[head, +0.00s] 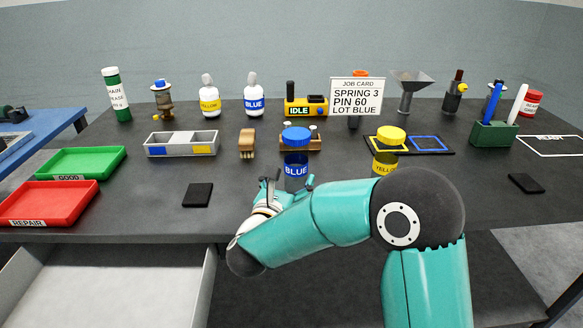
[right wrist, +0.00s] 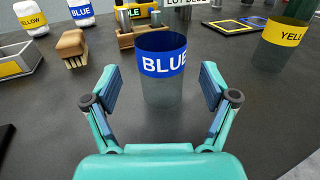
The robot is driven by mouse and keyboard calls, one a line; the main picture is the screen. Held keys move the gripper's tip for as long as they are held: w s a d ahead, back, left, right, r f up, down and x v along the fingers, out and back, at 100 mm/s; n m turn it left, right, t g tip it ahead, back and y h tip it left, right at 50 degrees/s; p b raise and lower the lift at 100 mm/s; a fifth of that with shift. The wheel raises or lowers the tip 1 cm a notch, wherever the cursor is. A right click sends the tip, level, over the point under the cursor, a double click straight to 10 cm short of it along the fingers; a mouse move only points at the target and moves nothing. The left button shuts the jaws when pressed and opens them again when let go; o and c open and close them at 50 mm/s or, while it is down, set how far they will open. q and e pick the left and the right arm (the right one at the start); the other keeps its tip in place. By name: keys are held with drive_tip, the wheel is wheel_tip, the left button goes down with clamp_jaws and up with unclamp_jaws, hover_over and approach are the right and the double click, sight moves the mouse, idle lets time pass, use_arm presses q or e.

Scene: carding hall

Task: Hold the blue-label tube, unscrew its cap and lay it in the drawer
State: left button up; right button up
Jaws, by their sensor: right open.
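The blue-label tube (head: 296,171) stands upright on the dark bench, its lower part hidden by my right gripper (head: 287,184). In the right wrist view the tube (right wrist: 162,88) stands between the open fingers of my right gripper (right wrist: 160,78), with gaps on both sides. A blue cap (head: 296,134) shows just above the tube in the head view. The right wrist view shows the tube's top without a cap, so I cannot tell whether the cap is seated. The drawer (head: 207,285) is open below the bench at the lower left, its visible floor empty. My left gripper is out of view.
A yellow-label tube (head: 385,164) stands to the right, near a yellow cap (head: 391,134). A wooden brush (head: 247,140) and a grey divided tray (head: 182,153) lie left. A black pad (head: 197,195) and red tray (head: 48,204) lie nearer the front edge.

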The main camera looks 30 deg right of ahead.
sight(296, 166)
drive_tip(key=shift+w+d+r, duration=0.1)
drive_tip(key=shift+w+d, duration=0.15)
drive_tip(key=shift+d, duration=0.15)
drive_tip(key=p+x, duration=0.1)
drive_tip(key=x, duration=0.3)
drive_tip(key=shift+w, duration=0.1)
drive_tip(key=shift+c, duration=0.2)
drive_tip(key=c, duration=1.3)
drive_tip(key=shift+o, duration=0.2)
wheel_tip(296, 166, up, 20)
drive_tip(key=p, duration=0.1)
